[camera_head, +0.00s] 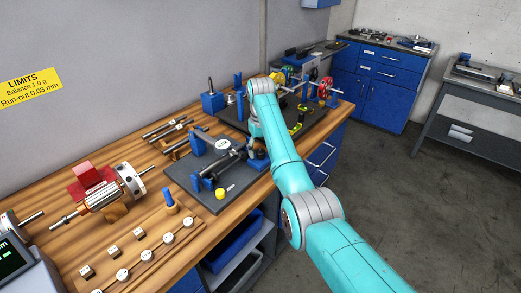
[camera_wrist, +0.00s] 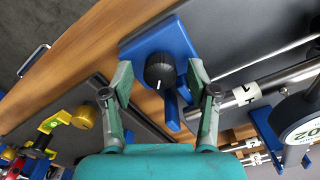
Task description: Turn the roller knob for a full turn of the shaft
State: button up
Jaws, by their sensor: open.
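The roller knob (camera_wrist: 159,70) is black and ridged with a short white mark, and sits on a blue block (camera_wrist: 180,38) in the wrist view. My gripper (camera_wrist: 161,80) is open, with one finger on each side of the knob; I cannot tell whether either touches it. The silver shaft (camera_wrist: 285,77) runs to the right of the knob and carries a white label with black marks (camera_wrist: 246,94). In the head view the shaft (camera_head: 228,160) lies over a dark plate (camera_head: 215,203). My arm partly covers the knob area there.
A dial gauge (camera_head: 222,144) stands close beside the shaft; it also shows in the wrist view (camera_wrist: 304,132). A second dark plate holds a red wheel (camera_head: 325,87). A rotor (camera_head: 130,180) rests at left.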

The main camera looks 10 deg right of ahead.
aim_at(261, 151)
grip_shut()
jog(key=shift+m, duration=2.3)
grip_release()
jog(key=shift+r, duration=0.1)
jog(key=shift+r, duration=3.65)
